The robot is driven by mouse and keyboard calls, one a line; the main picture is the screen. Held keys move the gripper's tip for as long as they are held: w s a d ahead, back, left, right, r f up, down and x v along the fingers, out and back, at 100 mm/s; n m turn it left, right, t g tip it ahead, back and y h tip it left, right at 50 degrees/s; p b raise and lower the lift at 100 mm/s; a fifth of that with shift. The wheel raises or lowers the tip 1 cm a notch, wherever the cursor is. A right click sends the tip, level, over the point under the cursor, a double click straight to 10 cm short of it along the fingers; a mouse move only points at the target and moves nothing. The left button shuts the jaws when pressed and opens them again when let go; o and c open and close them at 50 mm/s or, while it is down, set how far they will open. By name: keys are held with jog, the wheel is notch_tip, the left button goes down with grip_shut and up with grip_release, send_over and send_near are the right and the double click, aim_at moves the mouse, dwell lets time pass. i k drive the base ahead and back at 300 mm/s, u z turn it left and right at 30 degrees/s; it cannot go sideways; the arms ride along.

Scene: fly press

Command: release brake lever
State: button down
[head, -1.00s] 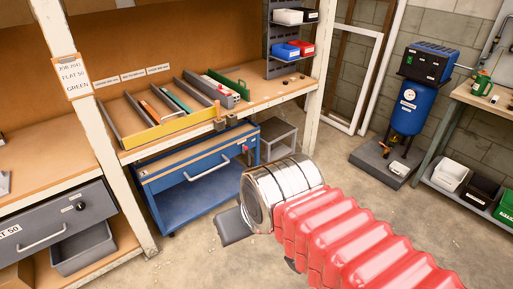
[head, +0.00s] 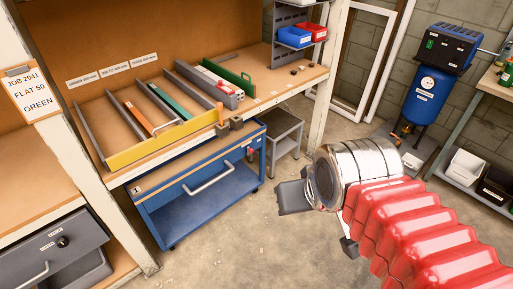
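A blue trolley (head: 205,201) with a wooden top and a silver handle (head: 208,181) stands partly under the wooden shelf. A small red-tipped part (head: 250,153) sits at the right end of its front; it looks like the brake lever, but it is too small to tell its position. My gripper (head: 291,196) is a dark grey shape at the end of my red-sleeved arm. It is right of the trolley and apart from it in the picture. Its fingers are mostly hidden behind the silver wrist, and I cannot see whether it is open or holds anything.
A yellow-fronted rack (head: 150,146) with several coloured strips lies on the shelf above the trolley. A grey stand (head: 283,138) is right of the trolley. A white post (head: 105,205) rises at its left.

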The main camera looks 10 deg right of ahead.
aim_at(249, 150)
jog(key=u, duration=0.3)
jog(key=i, duration=1.2)
jog(key=u, duration=0.65)
